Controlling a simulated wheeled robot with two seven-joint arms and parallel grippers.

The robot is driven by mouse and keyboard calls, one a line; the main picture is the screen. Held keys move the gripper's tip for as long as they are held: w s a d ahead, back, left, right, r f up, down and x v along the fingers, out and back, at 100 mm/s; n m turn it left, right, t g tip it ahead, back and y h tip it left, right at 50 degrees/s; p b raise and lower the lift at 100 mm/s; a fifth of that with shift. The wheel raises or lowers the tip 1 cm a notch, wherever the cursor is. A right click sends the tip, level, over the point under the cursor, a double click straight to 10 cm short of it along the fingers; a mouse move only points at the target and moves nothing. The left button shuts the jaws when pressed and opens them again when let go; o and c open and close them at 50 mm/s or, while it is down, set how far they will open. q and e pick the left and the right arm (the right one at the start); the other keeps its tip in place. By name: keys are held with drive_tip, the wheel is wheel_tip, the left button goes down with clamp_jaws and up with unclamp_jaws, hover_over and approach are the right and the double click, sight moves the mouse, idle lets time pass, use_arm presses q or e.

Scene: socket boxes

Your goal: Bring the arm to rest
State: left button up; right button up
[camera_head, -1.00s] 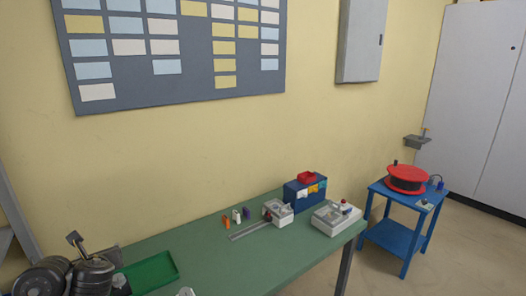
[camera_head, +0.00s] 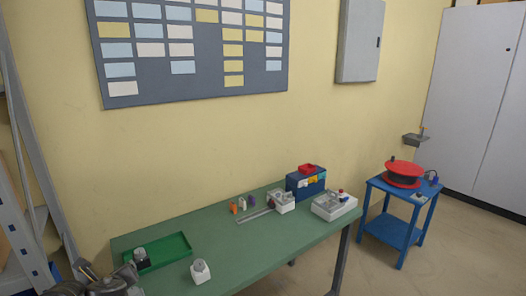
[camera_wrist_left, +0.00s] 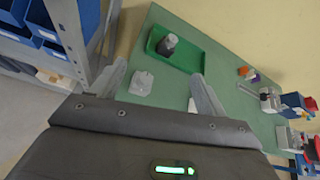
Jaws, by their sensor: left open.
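My left gripper (camera_wrist_left: 158,74) is open and empty in the left wrist view, its two grey fingers spread apart over the table's left end. In the head view a dark part of my left arm shows at the bottom left corner, and its fingers cannot be made out. My right gripper is not in view.
A green tray (camera_head: 180,259) holds a dark and grey item (camera_head: 141,258). Small coloured parts, a blue box (camera_head: 306,184) and white boxes (camera_head: 335,205) stand to the right. Metal shelving (camera_head: 30,170) with blue bins (camera_wrist_left: 51,51) is close on the left.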

use_arm(q)
drive_tip(key=s+d+f+n+g+h, duration=0.4)
drive_tip(key=s+d+f+n, duration=0.75)
drive_tip(key=s+f, duration=0.35)
drive_tip(key=s+d+f+n+g+h, duration=0.1)
drive_tip(key=s+d+f+n+h, duration=0.1)
drive_tip(key=s+n, duration=0.5)
drive_tip(key=s+d+f+n+g+h, duration=0.1)
drive_tip(key=s+d+n+g, duration=0.15)
drive_tip(key=s+n, duration=0.55)
wheel_tip(320, 180, down, 36)
drive_tip(key=s+r+m+b, duration=0.1)
drive_tip(key=s+m+b, duration=0.15)
drive_tip(key=b, duration=0.75)
drive_tip(key=s+a+f+b, duration=0.2)
drive_tip(key=s+f, duration=0.6)
drive_tip(key=f, duration=0.4)
drive_tip(key=s+a+f+g+b, duration=0.1)
drive_tip(key=s+f+b, duration=0.4)
drive_tip(key=f, duration=0.6)
drive_tip(key=s+a, duration=0.1)
drive_tip(key=s, duration=0.1)
drive_tip(key=shift+s+a+f+m, duration=0.2)
drive_tip(key=shift+s+f+m, duration=0.1)
drive_tip(key=shift+s+f, duration=0.1)
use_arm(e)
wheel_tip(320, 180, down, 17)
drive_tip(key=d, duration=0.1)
